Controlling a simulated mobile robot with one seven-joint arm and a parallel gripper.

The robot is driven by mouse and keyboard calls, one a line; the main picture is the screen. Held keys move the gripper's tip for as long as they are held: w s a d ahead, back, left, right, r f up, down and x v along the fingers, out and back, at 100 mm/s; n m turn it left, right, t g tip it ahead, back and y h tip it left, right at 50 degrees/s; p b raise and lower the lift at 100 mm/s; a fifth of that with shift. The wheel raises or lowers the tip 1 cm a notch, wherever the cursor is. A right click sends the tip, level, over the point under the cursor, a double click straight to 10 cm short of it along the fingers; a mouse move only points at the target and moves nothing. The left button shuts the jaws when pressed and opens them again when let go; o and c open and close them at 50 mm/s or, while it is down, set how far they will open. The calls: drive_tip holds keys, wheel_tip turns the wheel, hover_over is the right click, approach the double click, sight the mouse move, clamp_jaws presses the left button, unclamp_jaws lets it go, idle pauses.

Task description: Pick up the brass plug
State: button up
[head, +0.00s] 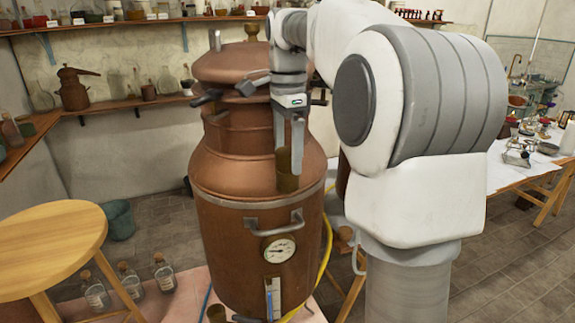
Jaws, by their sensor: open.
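The brass plug (286,183) looks like a small dull yellow-brown cylinder. It stands upright on the sloping shoulder of the large copper still (232,180). My gripper (289,158) points straight down over the plug in the head view. Its two pale grey fingers are apart, with their tips level with the plug's upper part, one on each side of it as seen here. I cannot tell whether either finger touches the plug. The fingers hide part of the plug's top and the still's neck behind.
The still's domed lid (232,65) and dark clamps (208,97) stand close to the left of my gripper. A handle (276,226) and gauge (280,249) are below. A wooden stool (45,240) is at left, a cluttered white table (505,172) at right.

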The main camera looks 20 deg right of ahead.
sight(288, 150)
drive_tip(key=shift+f, duration=0.1)
clamp_jaws()
idle(0.4)
drive_tip(key=shift+r, duration=0.55)
wheel_tip(288, 150, up, 3)
drive_tip(key=shift+r, duration=0.2)
drive_tip(key=s+d+r, duration=0.6)
drive_tip(key=d, duration=0.3)
drive_tip(key=shift+s+d+r, duration=0.2)
drive_tip(key=shift+d+r, duration=0.05)
drive_tip(key=shift+d, duration=0.15)
